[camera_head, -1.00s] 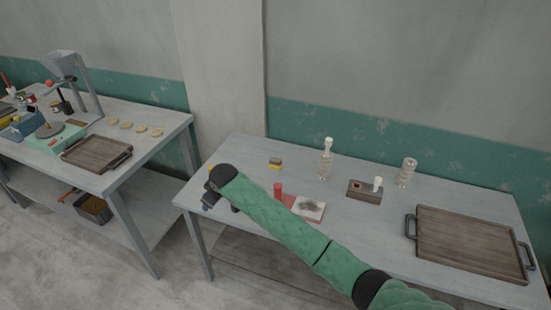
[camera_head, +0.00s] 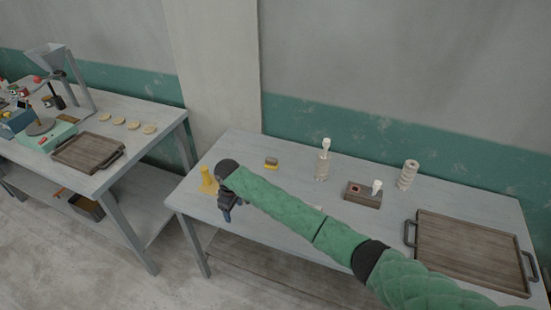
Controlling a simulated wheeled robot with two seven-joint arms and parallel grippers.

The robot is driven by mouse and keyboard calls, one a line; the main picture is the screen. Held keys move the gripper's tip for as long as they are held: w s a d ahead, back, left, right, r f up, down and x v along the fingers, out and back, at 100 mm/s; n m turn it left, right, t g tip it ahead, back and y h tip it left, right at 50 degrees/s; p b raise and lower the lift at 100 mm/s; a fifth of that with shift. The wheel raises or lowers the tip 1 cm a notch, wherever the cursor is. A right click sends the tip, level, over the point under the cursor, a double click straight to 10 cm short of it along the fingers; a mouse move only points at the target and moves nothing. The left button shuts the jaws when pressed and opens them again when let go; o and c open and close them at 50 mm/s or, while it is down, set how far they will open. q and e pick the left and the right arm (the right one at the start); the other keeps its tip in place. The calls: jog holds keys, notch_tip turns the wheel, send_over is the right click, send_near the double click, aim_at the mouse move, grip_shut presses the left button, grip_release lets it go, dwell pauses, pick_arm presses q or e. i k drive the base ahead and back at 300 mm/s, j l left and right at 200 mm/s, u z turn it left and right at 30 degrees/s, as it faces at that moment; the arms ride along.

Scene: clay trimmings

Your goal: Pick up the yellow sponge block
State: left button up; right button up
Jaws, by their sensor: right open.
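The yellow sponge block (camera_head: 271,162), small and with a dark lower part, lies on the right-hand table (camera_head: 450,195) towards its back left. My right gripper (camera_head: 228,214) hangs over the front left part of this table, to the left of the block and nearer the front. It points down, open, with nothing visible in it. The gap between it and the block is clear. My green right arm reaches in from the lower right and passes in front of the block without covering it. My left gripper is out of view.
A yellow cone-like object (camera_head: 208,182) stands just left of my right wrist. A bottle (camera_head: 322,163), a wooden block with a white-topped item (camera_head: 362,194), a ribbed cylinder (camera_head: 407,175) and a wooden tray (camera_head: 470,250) stand to the right. Another table (camera_head: 165,125) is at left.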

aim_at(271, 163)
jog(key=i+l, duration=0.35)
jog(key=i, duration=0.2)
jog(key=i+l, duration=0.35)
jog(key=i, duration=0.25)
